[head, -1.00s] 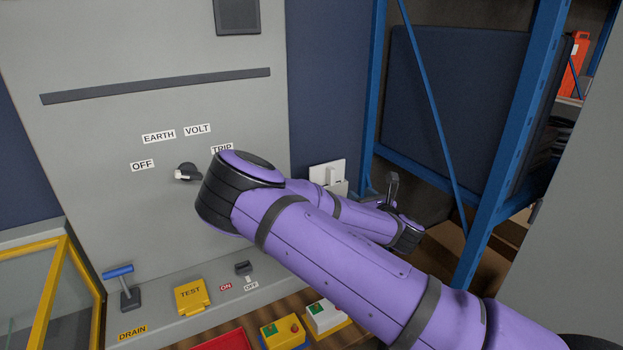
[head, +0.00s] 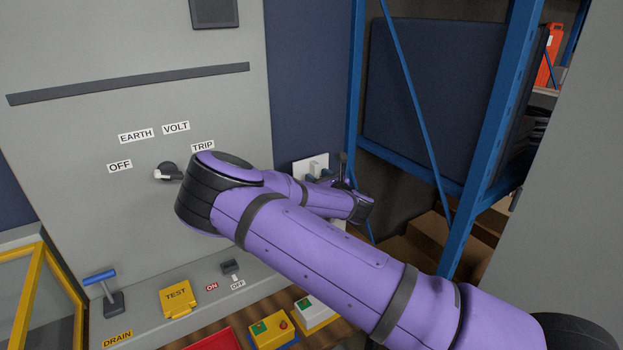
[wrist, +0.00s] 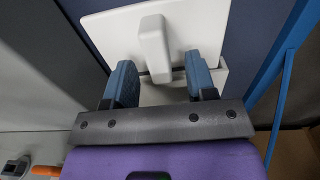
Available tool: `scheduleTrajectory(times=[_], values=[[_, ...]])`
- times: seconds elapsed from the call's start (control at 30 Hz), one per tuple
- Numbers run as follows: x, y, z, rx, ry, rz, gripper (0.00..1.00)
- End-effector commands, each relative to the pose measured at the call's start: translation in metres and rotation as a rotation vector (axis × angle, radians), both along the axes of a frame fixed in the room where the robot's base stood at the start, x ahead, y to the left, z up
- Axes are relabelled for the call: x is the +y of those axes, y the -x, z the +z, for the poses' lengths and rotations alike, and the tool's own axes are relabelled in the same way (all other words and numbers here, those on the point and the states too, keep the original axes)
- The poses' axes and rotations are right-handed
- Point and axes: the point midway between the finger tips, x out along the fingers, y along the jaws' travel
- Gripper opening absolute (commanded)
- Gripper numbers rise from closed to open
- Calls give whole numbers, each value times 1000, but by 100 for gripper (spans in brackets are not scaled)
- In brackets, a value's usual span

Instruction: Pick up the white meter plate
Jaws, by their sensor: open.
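The white meter plate (wrist: 115,28) stands upright in a white holder (wrist: 219,74) on the dark blue wall, with a raised white grip block (wrist: 154,45) on its face. In the head view the plate (head: 302,170) shows right of the grey cabinet, partly hidden by my arm. My gripper (wrist: 160,75) is open in the wrist view, with its two blue fingers on either side of the lower part of the block. I cannot tell whether either finger touches it. The gripper also shows in the head view (head: 325,176), in front of the plate.
A blue rack (head: 490,140) stands to the right of the plate. The grey cabinet (head: 90,110) with a rotary knob (head: 168,172) is on the left. Below are a yellow TEST cover (head: 177,298), a red tray (head: 222,341) and small socket boxes (head: 272,330).

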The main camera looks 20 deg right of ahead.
Motion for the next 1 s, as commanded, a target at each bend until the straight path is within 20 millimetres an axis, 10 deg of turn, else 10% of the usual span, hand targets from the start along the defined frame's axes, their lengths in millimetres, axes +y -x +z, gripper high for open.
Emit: scheduleTrajectory(times=[0.37, 0.6, 1.0], values=[[4, -13, 0, 0, -1, 0, 51], [4, -13, 0, 0, -1, 0, 0], [5, -13, 10, -2, -2, 1, 0]])
